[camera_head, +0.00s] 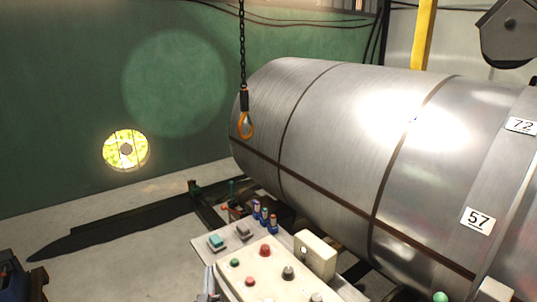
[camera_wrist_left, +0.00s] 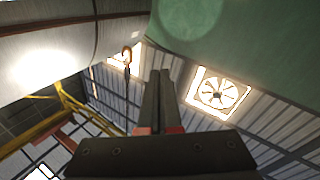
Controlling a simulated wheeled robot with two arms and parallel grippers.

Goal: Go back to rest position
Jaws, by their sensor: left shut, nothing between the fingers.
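My left gripper (camera_head: 209,272) shows small at the bottom of the head view, beside the left edge of the control panel (camera_head: 258,262). In the left wrist view its two dark fingers (camera_wrist_left: 160,75) point up and lie together, with nothing between them. My right gripper is not in view.
A large metal cylinder (camera_head: 335,130) with labels 72 and 57 lies behind the panel. A chain with an orange hook (camera_head: 246,124) hangs before its left end. The panel carries several buttons and a cream box (camera_head: 315,254). Open floor (camera_head: 120,245) lies left.

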